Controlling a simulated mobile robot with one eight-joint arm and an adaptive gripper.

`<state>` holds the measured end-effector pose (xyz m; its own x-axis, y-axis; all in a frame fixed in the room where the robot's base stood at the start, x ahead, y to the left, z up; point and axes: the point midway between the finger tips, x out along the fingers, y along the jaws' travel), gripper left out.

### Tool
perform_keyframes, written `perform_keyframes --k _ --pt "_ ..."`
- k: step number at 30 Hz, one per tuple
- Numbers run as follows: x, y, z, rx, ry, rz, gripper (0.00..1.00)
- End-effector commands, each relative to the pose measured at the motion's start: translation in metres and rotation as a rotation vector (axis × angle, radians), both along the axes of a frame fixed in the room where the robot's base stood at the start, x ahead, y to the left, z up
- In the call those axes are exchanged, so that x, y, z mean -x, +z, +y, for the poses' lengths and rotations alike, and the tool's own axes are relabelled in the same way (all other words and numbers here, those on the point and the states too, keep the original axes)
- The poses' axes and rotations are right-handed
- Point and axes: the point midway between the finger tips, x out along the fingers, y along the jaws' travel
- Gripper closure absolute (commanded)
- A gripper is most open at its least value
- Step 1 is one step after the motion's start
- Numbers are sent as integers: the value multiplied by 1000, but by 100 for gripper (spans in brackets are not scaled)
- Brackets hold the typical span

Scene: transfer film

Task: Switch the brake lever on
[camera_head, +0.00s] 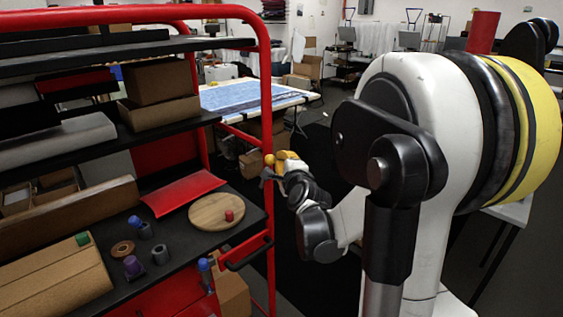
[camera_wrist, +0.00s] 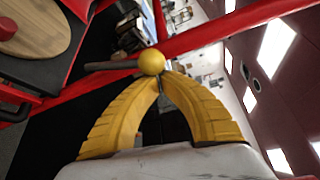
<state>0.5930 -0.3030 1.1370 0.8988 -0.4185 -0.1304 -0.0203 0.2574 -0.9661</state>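The brake lever shows in the wrist view as a dark rod (camera_wrist: 108,65) with a yellow ball knob (camera_wrist: 152,61) at its right end. In the head view the knob (camera_head: 269,159) is beside the red rack post. My gripper (camera_wrist: 160,77) has yellow curved fingers that come together at the tips, right at the knob's lower edge. No clear gap shows between the tips, and nothing is seen pinched in them. I cannot tell whether they touch the knob. In the head view my gripper (camera_head: 280,161) is just right of the knob, and its fingers are small and partly hidden.
A red-framed rack (camera_head: 263,90) with dark shelves stands at the left. Its lower shelf carries a round wooden board (camera_head: 205,215), a red tray (camera_head: 182,192), cardboard boxes and several small parts. A table (camera_head: 250,98) stands behind. Dark open floor (camera_head: 320,235) lies right of the rack.

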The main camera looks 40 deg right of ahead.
Motion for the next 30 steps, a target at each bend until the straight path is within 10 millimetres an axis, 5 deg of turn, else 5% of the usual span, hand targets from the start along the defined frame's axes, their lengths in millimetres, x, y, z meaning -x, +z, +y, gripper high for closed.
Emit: perform_keyframes --k 30 --pt "-6 6 -3 0 2 0 100"
